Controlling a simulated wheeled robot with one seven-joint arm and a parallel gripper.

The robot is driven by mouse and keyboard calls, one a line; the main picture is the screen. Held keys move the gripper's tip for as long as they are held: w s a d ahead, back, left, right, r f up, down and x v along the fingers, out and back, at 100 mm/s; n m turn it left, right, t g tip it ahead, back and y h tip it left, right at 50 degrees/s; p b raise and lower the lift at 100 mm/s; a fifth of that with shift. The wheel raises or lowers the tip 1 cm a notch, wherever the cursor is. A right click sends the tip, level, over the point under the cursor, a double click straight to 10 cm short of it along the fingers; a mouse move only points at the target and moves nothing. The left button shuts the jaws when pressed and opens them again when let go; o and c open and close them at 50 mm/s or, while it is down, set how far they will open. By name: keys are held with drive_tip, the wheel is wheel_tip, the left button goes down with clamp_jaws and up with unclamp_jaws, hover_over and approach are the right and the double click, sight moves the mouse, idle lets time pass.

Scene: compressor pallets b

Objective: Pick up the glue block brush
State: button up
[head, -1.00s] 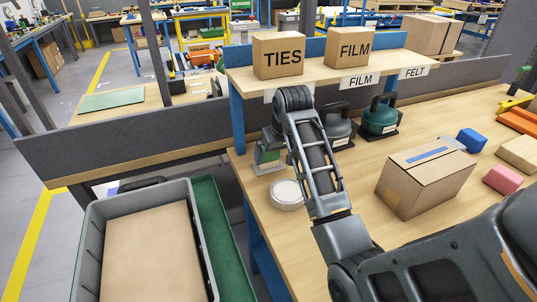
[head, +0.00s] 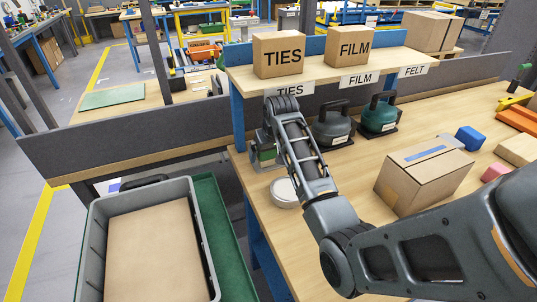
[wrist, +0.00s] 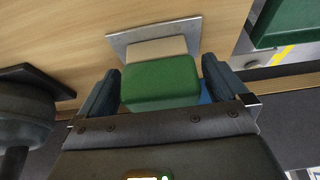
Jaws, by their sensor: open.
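The glue block brush, as I take it, is a green block (wrist: 160,84) over a beige layer, on a grey metal plate (wrist: 125,42) in the wrist view. In the head view it shows partly behind my arm as a small green and pale thing (head: 265,157) at the bench's left end. My gripper (wrist: 160,90) is open, with one dark blue finger on each side of the green block. Small gaps show beside it, and I cannot tell whether either finger touches it. The gripper itself is mostly hidden behind my arm in the head view.
A white round dish (head: 285,193) is in front. A cardboard box (head: 425,175) stands farther right. The shelf (head: 320,78) overhangs behind. A grey tote (head: 88,250) is at left.

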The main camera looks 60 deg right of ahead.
drive_tip(key=shift+c, duration=0.5)
drive_tip(key=c, duration=0.9)
drive_tip(key=shift+o, duration=0.2)
drive_tip(key=shift+b, duration=0.4)
drive_tip(key=w+a+b, duration=0.1)
drive_tip(key=w+a, duration=0.2)
drive_tip(key=a, duration=0.5)
drive_tip(key=w+a+b, duration=0.2)
drive_tip(key=w+a, duration=0.2)
drive_tip(key=a, duration=0.4)
drive_tip(key=shift+w+a, duration=0.15)
drive_tip(key=shift+a, duration=0.1)
drive_tip(key=shift+r, duration=0.1)
drive_tip(key=o, duration=0.5)
drive_tip(key=c, duration=0.3)
